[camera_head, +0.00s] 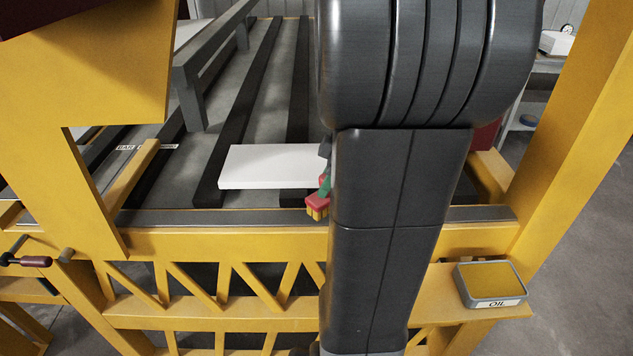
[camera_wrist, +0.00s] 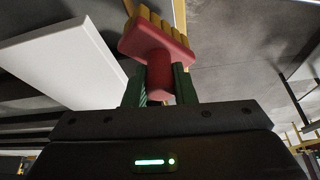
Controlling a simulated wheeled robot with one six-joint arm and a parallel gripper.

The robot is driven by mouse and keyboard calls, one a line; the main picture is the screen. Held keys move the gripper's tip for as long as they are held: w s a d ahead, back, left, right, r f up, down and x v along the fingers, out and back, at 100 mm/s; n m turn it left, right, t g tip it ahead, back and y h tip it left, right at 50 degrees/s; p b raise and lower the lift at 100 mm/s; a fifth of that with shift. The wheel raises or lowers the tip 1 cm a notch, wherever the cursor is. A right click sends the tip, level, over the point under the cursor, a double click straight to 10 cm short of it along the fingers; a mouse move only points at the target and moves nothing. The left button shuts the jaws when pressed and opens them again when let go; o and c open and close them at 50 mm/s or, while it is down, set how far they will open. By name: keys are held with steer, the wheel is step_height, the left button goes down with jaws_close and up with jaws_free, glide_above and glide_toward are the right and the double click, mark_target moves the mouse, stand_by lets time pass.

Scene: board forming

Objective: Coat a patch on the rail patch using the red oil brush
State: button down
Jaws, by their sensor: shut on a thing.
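The red oil brush (camera_wrist: 160,50) is held upright in my gripper (camera_wrist: 160,88) in the wrist view, its red handle between the green fingers and its yellow bristles at the far end. In the head view the brush (camera_head: 316,206) shows just left of my dark arm, with its bristles over the grey rail (camera_head: 200,217) on the yellow frame. My arm hides most of my gripper there. I cannot tell whether the bristles touch the rail. No coated patch can be made out on the visible rail.
A white board (camera_head: 265,167) lies on dark bars behind the rail; it also shows in the wrist view (camera_wrist: 65,62). An oil tray (camera_head: 490,284) sits on a yellow shelf at the right. Yellow posts stand on both sides. A dark-red-handled tool (camera_head: 28,261) is at the left.

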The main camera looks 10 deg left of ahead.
steer(key=shift+w+d+r, duration=0.5)
steer(key=shift+w+d, duration=0.85)
steer(key=shift+d, duration=4.25)
steer(key=s+a, duration=0.2)
steer(key=a, duration=1)
steer(key=s+a+r+b, duration=0.1)
steer(key=s+a, duration=0.2)
steer(key=a, duration=0.9)
steer(key=shift+s+r, duration=0.2)
steer(key=shift+s, duration=0.15)
steer(key=shift+r, duration=0.1)
steer(key=shift+r+p, duration=2.15)
steer(key=shift+r, duration=0.75)
steer(key=shift+r, duration=0.1)
steer(key=shift+r+p, duration=1.05)
steer(key=shift+r, duration=0.35)
